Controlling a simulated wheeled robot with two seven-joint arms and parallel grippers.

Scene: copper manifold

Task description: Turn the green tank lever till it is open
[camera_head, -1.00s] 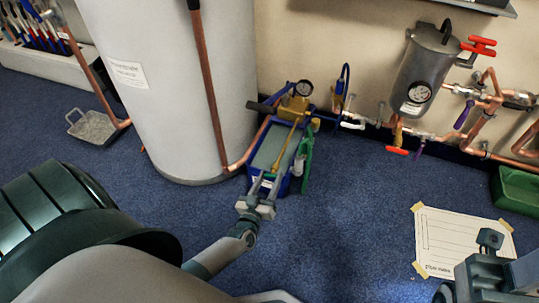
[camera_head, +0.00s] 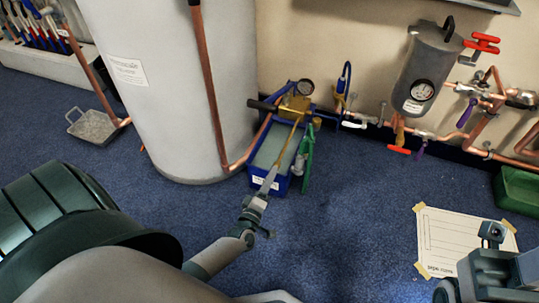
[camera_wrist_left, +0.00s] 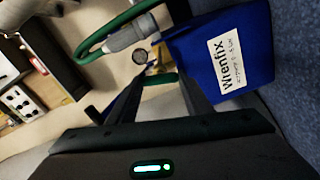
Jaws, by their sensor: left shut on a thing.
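The green lever (camera_wrist_left: 160,79) shows in the left wrist view as a short green bar between my left fingertips, beside the blue tank (camera_wrist_left: 222,60). In the head view the blue tank (camera_head: 256,181) stands against the grey cylinder, and I cannot make out the lever there behind the fingers. My left gripper (camera_head: 270,178) reaches the tank's front edge and is shut on the lever; its fingers (camera_wrist_left: 160,75) also show in the wrist view. The exact lever angle is not clear. Part of my right gripper (camera_head: 491,236) shows at the lower right; its jaw opening is unclear.
A gauge (camera_head: 305,87) and brass pump body stand at the tank's back. A green hose (camera_head: 307,155) hangs at its right side. A tall grey cylinder (camera_head: 150,110) stands close left. Copper pipes line the wall.

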